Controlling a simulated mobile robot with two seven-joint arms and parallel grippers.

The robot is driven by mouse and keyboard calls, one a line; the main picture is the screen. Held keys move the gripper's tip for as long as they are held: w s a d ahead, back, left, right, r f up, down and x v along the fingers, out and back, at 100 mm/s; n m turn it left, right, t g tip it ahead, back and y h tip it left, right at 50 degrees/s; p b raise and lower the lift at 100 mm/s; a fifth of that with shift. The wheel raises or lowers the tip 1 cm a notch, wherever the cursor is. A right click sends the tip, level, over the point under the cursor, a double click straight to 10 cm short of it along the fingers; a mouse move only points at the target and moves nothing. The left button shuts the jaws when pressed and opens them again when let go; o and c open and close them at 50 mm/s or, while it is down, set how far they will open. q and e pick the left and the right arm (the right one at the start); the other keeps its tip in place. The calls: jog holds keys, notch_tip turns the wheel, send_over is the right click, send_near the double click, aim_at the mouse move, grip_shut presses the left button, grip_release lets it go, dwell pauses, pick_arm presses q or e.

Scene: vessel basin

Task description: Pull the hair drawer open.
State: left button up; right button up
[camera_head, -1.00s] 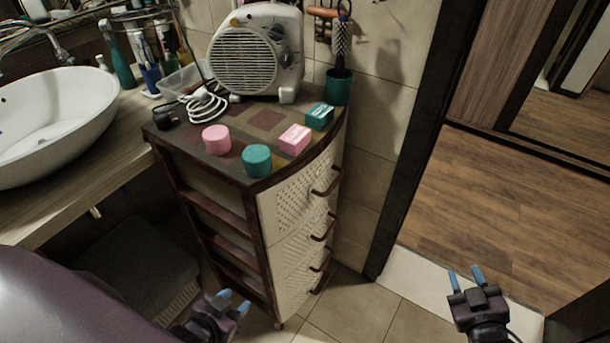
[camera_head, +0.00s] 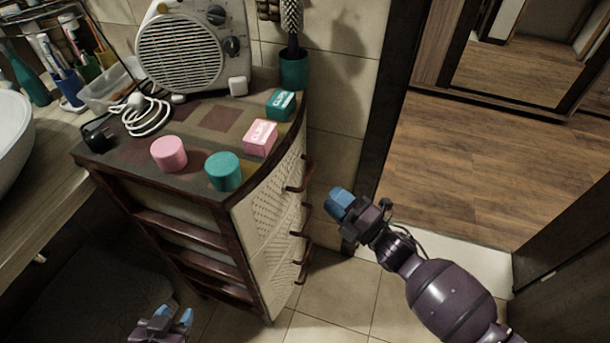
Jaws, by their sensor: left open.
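The drawer cabinet (camera_head: 274,215) has a cream perforated front and brown frame. Its drawers look closed, with several brown handles on the right-facing front. The top handle (camera_head: 300,176) is nearest my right gripper. No label shows which drawer is the hair drawer. My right gripper (camera_head: 340,202) is just right of the handles, apart from them in the picture and holding nothing visible. Its blue fingertips overlap from this angle, so their gap is hidden. My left gripper (camera_head: 172,318) is open and empty at the bottom edge, low in front of the cabinet's left side.
On the cabinet top stand a fan heater (camera_head: 182,50), a pink jar (camera_head: 169,153), a teal jar (camera_head: 223,171), a pink box (camera_head: 260,138), a teal box (camera_head: 281,104) and a teal cup (camera_head: 294,70). A doorway with wooden floor (camera_head: 470,150) opens at the right.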

aim_at(308, 176)
jog(key=x, duration=0.8)
jog(key=shift+w+a+b, duration=0.2)
jog(key=shift+a+b, duration=0.1)
jog(key=shift+r, duration=0.1)
grip_shut()
